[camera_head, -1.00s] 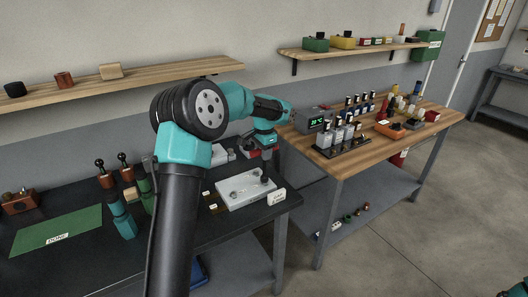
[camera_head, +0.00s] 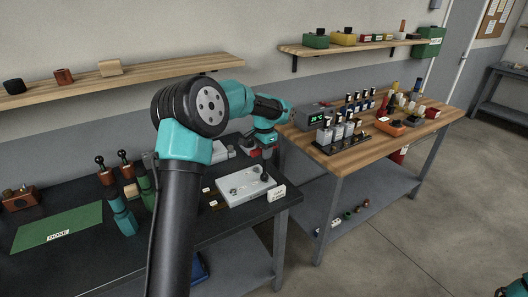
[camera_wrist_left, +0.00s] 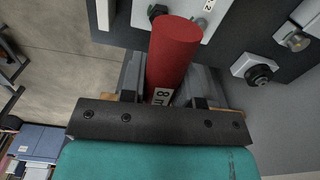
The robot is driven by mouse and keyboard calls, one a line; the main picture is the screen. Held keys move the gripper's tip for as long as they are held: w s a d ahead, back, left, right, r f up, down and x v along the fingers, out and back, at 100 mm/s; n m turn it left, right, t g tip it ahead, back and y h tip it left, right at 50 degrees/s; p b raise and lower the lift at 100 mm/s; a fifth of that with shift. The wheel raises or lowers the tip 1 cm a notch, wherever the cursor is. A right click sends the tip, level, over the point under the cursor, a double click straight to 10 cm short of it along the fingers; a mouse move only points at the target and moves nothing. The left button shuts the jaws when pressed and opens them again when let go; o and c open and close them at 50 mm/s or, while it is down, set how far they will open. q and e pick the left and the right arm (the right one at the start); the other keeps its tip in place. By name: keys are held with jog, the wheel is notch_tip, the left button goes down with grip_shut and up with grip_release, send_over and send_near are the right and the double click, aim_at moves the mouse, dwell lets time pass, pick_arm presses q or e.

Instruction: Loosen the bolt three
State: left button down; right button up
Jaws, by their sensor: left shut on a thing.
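My left gripper (camera_head: 264,140) is shut on a red cylindrical tool (camera_wrist_left: 175,52), which carries a white label starting with "8". The tool hangs over the back right of a pale plate (camera_head: 241,194) on the dark bench, and seems to be above it. Several dark bolts or knobs stand on the plate. In the left wrist view a dark bolt head (camera_wrist_left: 157,12) shows beside the tool, near a label reading "2". I cannot tell which bolt is number three, or whether the tool touches one.
A small white sign (camera_head: 277,193) stands at the plate's right. Coloured upright tools (camera_head: 122,212) and a green mat (camera_head: 60,232) are on the left of the bench. A wooden table (camera_head: 345,160) with grey bottles stands to the right.

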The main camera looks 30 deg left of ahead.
pick_arm(q)
jog(key=n, duration=1)
jog(key=shift+n, duration=0.4)
jog(key=n, duration=0.3)
jog(key=shift+n, duration=0.4)
jog(key=n, duration=0.6)
jog(key=shift+d+n, duration=0.1)
jog(key=shift+n, duration=0.3)
jog(key=n, duration=0.7)
jog(key=shift+w, duration=0.1)
jog(key=shift+m, duration=0.7)
jog(key=shift+r, duration=0.1)
jog(key=shift+r, duration=1.6)
